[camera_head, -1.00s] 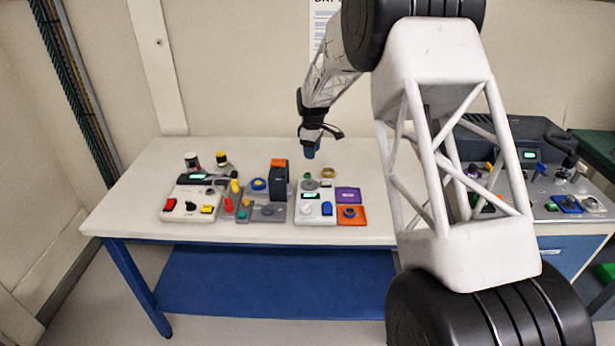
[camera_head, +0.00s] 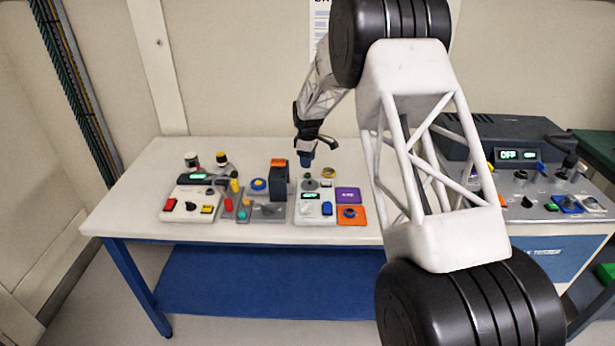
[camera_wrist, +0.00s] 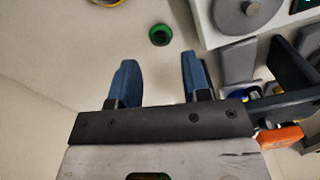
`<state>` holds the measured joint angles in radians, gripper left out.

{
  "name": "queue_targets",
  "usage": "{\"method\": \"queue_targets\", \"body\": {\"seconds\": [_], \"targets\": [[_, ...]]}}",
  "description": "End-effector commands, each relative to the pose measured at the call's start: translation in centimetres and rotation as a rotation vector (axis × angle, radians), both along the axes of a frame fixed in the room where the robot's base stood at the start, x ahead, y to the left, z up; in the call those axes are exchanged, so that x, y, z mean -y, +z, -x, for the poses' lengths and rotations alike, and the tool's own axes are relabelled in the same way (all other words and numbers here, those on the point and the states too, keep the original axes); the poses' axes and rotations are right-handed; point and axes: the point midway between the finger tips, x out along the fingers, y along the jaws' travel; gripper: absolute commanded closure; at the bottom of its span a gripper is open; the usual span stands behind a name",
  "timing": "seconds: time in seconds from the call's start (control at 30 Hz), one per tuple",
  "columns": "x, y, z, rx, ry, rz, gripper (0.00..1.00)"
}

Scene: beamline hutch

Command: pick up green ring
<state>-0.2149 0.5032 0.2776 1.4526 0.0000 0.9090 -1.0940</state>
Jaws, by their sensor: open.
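The green ring (camera_wrist: 160,35) lies on the pale tabletop in the wrist view, with a dark centre. It is just beyond my fingertips, roughly in line with the gap between them, and apart from both. My gripper (camera_wrist: 158,65) has two blue fingers spread apart with nothing between them.
A white device with a round grey knob (camera_wrist: 250,8) stands right of the ring. A dark block with an orange top (camera_head: 279,180) is near my gripper. A yellow ring (camera_head: 329,172) lies to the right. Several coloured parts and an orange tray (camera_head: 351,222) cover the front.

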Motion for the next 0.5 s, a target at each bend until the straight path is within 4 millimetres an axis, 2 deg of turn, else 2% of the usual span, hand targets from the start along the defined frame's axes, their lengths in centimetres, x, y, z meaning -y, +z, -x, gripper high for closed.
{"method": "queue_targets", "body": {"seconds": [0.5], "targets": [[-0.01,-0.83,0.03,0.0,0.0,0.0,0.56]]}}
